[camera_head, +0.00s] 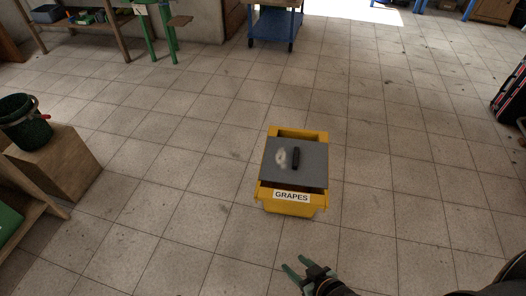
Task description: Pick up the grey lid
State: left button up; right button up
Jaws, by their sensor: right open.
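The grey lid (311,163) lies on top of a yellow crate (262,193) on the tiled floor, near the middle of the view. The lid has a dark handle and a pale patch left of it. It leaves gaps at the crate's far and near ends. The crate's front carries a "GRAPES" label. My right gripper (297,271) is at the bottom edge, open and empty, nearer to me than the crate and apart from it. My left gripper is not in view.
A wooden block with a dark green bucket (27,125) stands at the left. A blue cart (272,27), a green stool and a workbench stand at the back. A dark red-trimmed case (512,100) is at the right edge. The floor around the crate is clear.

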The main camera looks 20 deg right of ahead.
aim_at(301, 163)
jog(key=i+j+u, duration=0.2)
jog(key=i+u, duration=0.15)
jog(key=i, duration=0.2)
jog(key=i+u, duration=0.4)
jog(key=i, duration=0.2)
jog(key=i+z, duration=0.45)
jog(key=i+j+z, duration=0.25)
jog(key=i+z, duration=0.25)
jog(key=i, duration=0.05)
